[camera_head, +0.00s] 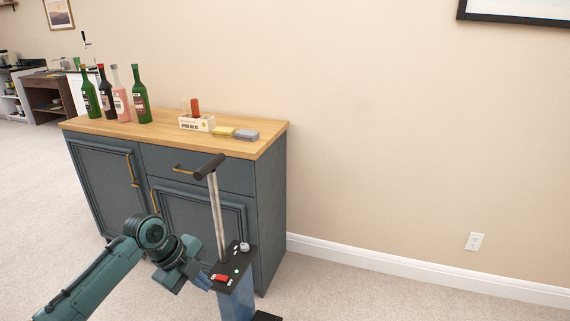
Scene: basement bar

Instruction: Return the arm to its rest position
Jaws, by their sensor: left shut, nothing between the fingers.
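My left arm comes in from the lower left. Its gripper (203,281) is shut and empty, low in front of the cabinet. The gripper's tip is close to a red switch (221,279) on the dark top of an upright blue device (238,300); I cannot tell whether they touch. My right gripper is not in view.
A blue-grey cabinet (265,210) with a wooden top stands behind the device. On it are several bottles (141,100), a white box (197,124), and a yellow (223,132) and a grey block (246,135). Carpet to the right is open up to the wall.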

